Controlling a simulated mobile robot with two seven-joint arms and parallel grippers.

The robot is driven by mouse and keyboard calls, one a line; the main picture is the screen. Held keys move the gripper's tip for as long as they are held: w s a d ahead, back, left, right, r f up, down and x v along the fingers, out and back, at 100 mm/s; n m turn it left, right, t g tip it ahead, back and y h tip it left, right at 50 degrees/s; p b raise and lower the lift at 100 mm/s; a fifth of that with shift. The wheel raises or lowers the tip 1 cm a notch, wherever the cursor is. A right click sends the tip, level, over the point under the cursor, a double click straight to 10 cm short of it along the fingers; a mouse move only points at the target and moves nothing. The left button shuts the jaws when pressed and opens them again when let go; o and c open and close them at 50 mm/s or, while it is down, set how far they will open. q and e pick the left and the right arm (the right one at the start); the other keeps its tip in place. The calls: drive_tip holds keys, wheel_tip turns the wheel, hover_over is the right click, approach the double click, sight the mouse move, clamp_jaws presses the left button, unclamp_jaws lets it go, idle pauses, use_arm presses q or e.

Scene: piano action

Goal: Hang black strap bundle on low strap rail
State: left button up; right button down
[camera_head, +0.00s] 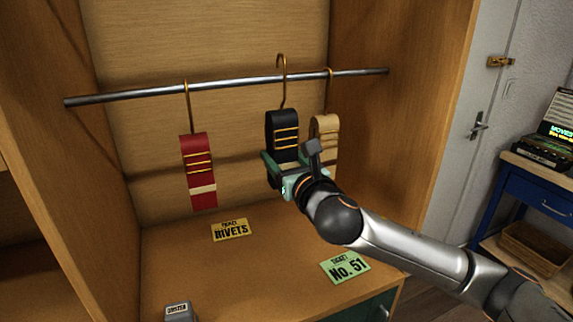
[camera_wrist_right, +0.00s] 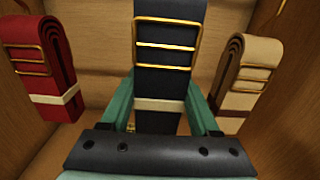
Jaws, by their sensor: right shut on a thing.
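The black strap bundle (camera_head: 283,130) has gold bands and a brass hook; it also shows in the right wrist view (camera_wrist_right: 165,75). My right gripper (camera_head: 284,168) is shut on its lower part, with a green finger on each side in the wrist view (camera_wrist_right: 160,103). The bundle is upright. Its hook crosses in front of the steel strap rail (camera_head: 235,83) in the head view, its curve showing above the bar. I cannot tell whether the hook touches the rail. My left gripper is out of view.
A red bundle (camera_head: 198,165) hangs on the rail to the left and a tan bundle (camera_head: 328,127) close on the right. The cabinet shelf below holds a yellow RIVETS card (camera_head: 231,230), a green No. 51 card (camera_head: 345,267) and a small grey box (camera_head: 179,312). Wooden walls flank the rail.

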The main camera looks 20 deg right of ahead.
drive_tip(key=shift+w+a+f+b, duration=0.1)
drive_tip(key=shift+w+f+b, duration=0.65)
drive_tip(key=shift+w, duration=0.15)
drive_tip(key=shift+w+f+b, duration=0.7)
drive_tip(key=shift+w, duration=0.2)
drive_tip(key=shift+c, duration=0.2)
unclamp_jaws()
drive_tip(key=shift+f, duration=0.1)
drive_tip(key=shift+s, duration=0.15)
